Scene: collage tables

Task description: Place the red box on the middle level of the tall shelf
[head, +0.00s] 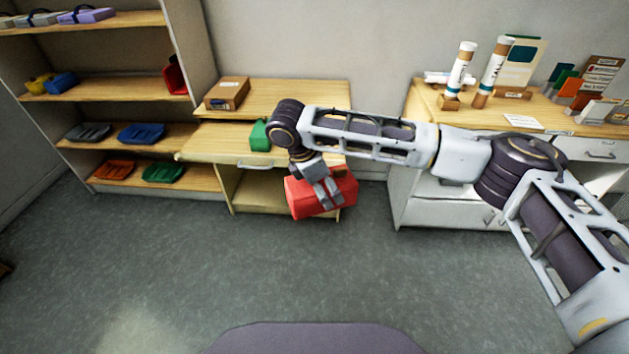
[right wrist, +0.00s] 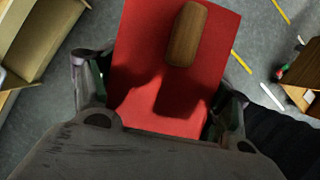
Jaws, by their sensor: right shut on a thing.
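The red box (head: 345,191) is held by my right gripper (head: 326,196) in front of the low wooden cabinet, above the floor. In the right wrist view the red box (right wrist: 145,55) has a wooden handle on top, and the fingers (right wrist: 163,102) are on either side of it. The tall shelf (head: 195,40) stands at the far left with several wooden levels. One level (head: 120,88) has a yellow and a blue item at its left, a red item at its right end and bare board between. The level below (head: 185,137) has a grey and a blue tray. My left gripper is out of view.
A white cabinet (head: 425,212) is at the right. The floor (head: 180,260) in front is clear.

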